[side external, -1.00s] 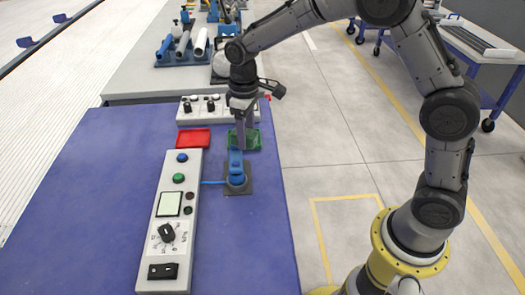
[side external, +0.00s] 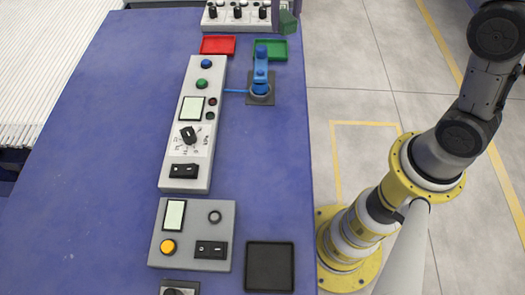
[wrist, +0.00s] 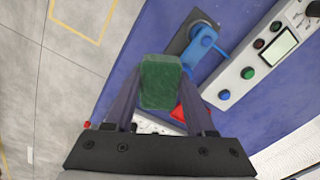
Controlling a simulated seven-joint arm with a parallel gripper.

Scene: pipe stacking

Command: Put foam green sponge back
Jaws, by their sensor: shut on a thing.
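The foam green sponge (wrist: 161,82) is a dark green block between the fingers of my gripper (wrist: 160,95) in the wrist view. My gripper is shut on it. In the side view the sponge (side external: 288,22) shows at the top edge, just above the green tray in the picture; most of my gripper is out of frame there. In the wrist view the sponge and fingers hide the green tray. The sponge appears held in the air; its exact height is unclear.
A red tray (side external: 217,45) lies left of the green tray. A blue valve-like fixture (side external: 260,75) stands close in front. A long control panel (side external: 195,125), a smaller panel (side external: 193,235) and a black tray (side external: 270,267) are nearer. The blue table's left part is clear.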

